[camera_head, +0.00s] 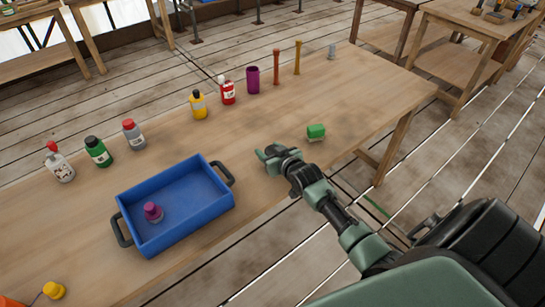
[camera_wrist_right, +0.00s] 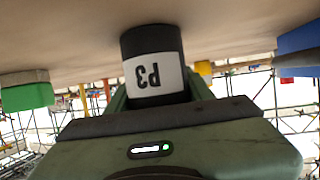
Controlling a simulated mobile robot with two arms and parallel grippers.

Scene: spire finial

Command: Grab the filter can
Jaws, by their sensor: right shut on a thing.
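The filter can (camera_wrist_right: 152,65) is a dark cylinder with a white label reading P3, upside down in the right wrist view. It sits between the fingers of my right gripper (camera_wrist_right: 155,90), which is shut on it. In the head view my right gripper (camera_head: 270,155) is low over the table, right of the blue tray. The can is not clearly seen there, hidden by the gripper. In the wrist view its far end is close to the tabletop; I cannot tell whether it touches. My left gripper is not in view.
The blue tray (camera_head: 158,236) holds a purple-topped item (camera_head: 152,212). A green block (camera_head: 316,131) lies just right of my right gripper. Several bottles, a purple cup (camera_head: 252,79) and two posts line the table's far side. The table (camera_head: 245,135) is clear between.

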